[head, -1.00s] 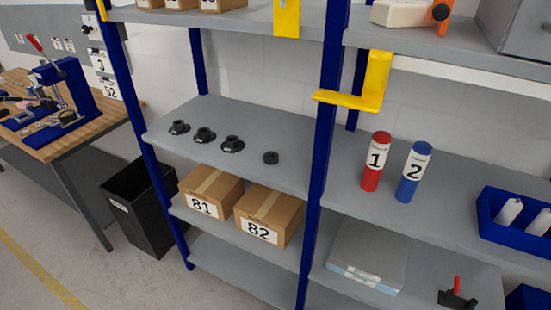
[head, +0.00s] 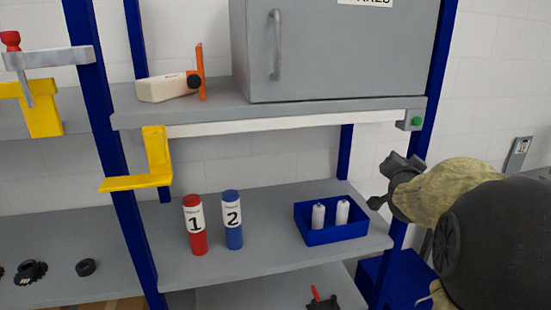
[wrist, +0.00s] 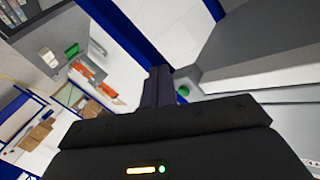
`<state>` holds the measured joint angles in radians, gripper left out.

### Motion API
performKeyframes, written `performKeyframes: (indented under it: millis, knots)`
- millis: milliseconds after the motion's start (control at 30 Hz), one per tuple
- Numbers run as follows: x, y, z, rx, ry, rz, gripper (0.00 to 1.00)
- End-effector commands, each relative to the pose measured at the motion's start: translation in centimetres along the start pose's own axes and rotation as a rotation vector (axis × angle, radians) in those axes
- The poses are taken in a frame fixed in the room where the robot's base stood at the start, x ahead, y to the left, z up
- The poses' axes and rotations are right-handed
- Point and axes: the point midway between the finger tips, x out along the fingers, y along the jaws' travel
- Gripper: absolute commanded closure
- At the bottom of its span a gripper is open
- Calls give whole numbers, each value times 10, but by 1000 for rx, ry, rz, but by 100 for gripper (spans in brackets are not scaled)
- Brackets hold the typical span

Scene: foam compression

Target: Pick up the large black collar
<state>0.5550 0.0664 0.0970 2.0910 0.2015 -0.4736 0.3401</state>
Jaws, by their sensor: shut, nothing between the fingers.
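Black ring-shaped parts lie on the grey shelf at the lower left of the head view. One is a wide flanged collar (head: 30,272), and a smaller plain black ring (head: 86,267) lies to its right. Another black part is cut off by the left picture edge. I cannot tell for sure which is the large collar. My gripper (head: 378,201) is at the right of the head view, by the blue right-hand post, far from the black parts. In the wrist view its fingers (wrist: 157,86) are together and empty.
A red cylinder (head: 195,226) and a blue cylinder (head: 232,220) stand upright on the middle shelf, beside a blue bin (head: 345,233) with white bottles. A yellow bracket (head: 150,165) juts out by a blue post (head: 120,190). A grey cabinet (head: 340,50) stands above.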

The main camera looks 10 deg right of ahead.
Motion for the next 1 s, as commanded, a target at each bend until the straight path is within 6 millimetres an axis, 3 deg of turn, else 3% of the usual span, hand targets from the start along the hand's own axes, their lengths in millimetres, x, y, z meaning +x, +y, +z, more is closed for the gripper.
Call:
performKeyframes:
  millis: [33, 133, 200, 300, 400, 500, 567, 833, 1000]
  knots:
    - [-11, -10, 46, -59, -131, -10, 100]
    - [-49, -17, 136, -210, -411, -24, 100]
    - [-87, -15, 194, -332, -610, -42, 100]
    - [-151, 0, 260, -512, -879, -69, 100]
    - [-210, 20, 300, -675, -1095, -97, 100]
    - [-250, 37, 319, -784, -1233, -115, 100]
    - [-261, 43, 322, -819, -1275, -120, 100]
    - [-267, 46, 324, -835, -1296, -121, 100]
    - [-266, 46, 324, -834, -1294, -122, 67]
